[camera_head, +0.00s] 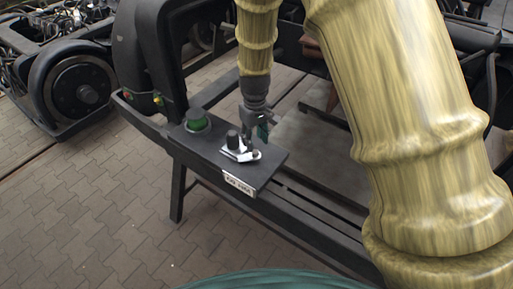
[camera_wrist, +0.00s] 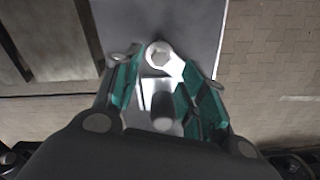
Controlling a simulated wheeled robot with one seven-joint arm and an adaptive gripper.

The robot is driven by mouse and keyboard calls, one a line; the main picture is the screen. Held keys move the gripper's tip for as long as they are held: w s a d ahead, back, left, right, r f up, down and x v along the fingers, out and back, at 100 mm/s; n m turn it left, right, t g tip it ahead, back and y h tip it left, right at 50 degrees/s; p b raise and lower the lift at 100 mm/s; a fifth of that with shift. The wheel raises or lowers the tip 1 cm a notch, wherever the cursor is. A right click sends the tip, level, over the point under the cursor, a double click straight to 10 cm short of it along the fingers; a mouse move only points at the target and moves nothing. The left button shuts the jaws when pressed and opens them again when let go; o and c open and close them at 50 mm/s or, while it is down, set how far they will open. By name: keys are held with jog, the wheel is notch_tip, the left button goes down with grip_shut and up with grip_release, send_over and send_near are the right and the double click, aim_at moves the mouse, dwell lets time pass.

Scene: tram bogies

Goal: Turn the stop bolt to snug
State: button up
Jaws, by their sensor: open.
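A dark mounting plate (camera_head: 212,160) on the bogie frame carries a bright metal bracket (camera_head: 240,154) with a black upright cylinder (camera_head: 233,139). In the wrist view a hex bolt head, seemingly the stop bolt (camera_wrist: 160,54), sits on the rounded end of the bright bracket (camera_wrist: 153,84). A dark cylinder (camera_wrist: 163,108) stands between it and my palm. My gripper (camera_head: 258,132) points down at the plate, close to the bracket. In the wrist view my gripper (camera_wrist: 166,74) is open, its green fingers either side of the bracket. Contact with the bolt cannot be told.
A green round knob (camera_head: 197,121) stands on the plate, left of the bracket. A white label (camera_head: 239,185) is on the plate's front edge. Dark frame beams (camera_head: 310,222) surround the plate. Another bogie with a wheel (camera_head: 80,88) stands at the left. Paved floor (camera_head: 110,210) is clear at lower left.

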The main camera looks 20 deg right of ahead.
aim_at(255, 151)
jog(key=shift+f+p, duration=0.65)
jog(key=shift+f, duration=2.25)
grip_shut()
